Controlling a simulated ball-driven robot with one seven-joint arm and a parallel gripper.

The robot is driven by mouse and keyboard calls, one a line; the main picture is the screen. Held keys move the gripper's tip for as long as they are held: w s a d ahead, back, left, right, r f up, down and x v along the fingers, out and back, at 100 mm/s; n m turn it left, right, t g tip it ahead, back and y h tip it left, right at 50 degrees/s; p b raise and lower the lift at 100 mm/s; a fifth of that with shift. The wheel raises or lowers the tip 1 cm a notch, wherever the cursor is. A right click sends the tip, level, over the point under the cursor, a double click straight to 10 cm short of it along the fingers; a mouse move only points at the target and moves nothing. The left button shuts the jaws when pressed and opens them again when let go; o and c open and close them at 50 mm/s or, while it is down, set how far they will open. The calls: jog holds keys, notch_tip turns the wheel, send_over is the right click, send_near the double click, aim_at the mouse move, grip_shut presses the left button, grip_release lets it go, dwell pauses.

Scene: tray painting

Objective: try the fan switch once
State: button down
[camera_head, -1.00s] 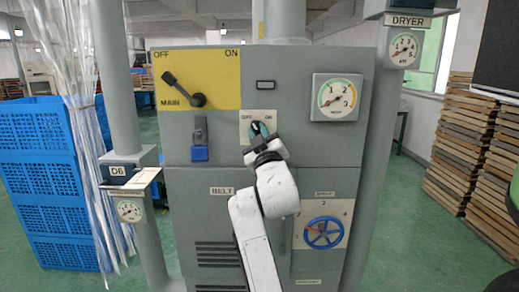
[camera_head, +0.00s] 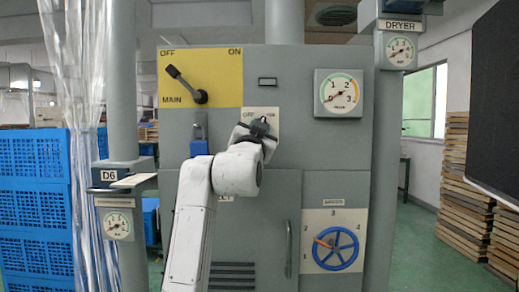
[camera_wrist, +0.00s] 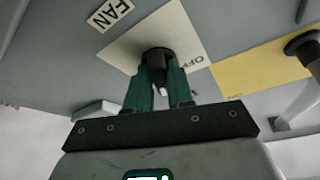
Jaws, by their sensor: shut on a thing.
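The fan switch is a black knob with a short white-tipped lever (camera_wrist: 157,55) on a cream plate (camera_wrist: 130,45) with an OFF mark, beside a FAN label (camera_wrist: 110,14) in the wrist view. In the head view the cream plate (camera_head: 262,112) is on the grey cabinet front, mostly behind my gripper (camera_head: 262,127). My gripper (camera_wrist: 158,72) is shut on the fan switch, with one green finger on each side of it. I cannot tell which mark the lever points to.
A gauge (camera_head: 338,93) is at the right, a blue handwheel (camera_head: 336,249) below. Pipes stand on both sides of the cabinet.

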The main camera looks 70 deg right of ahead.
jog(key=shift+w+m+g+b, duration=0.1)
jog(key=shift+m+g+b, duration=0.65)
jog(key=shift+m, duration=0.7)
jog(key=shift+w+m+g+b, duration=0.1)
jog(key=shift+m+g+b, duration=0.6)
jog(key=shift+m, duration=0.75)
jog(key=shift+s+y, duration=0.1)
jog(key=shift+y, duration=0.2)
jog(key=c, duration=1.1)
grip_release()
jog(key=shift+a, duration=0.1)
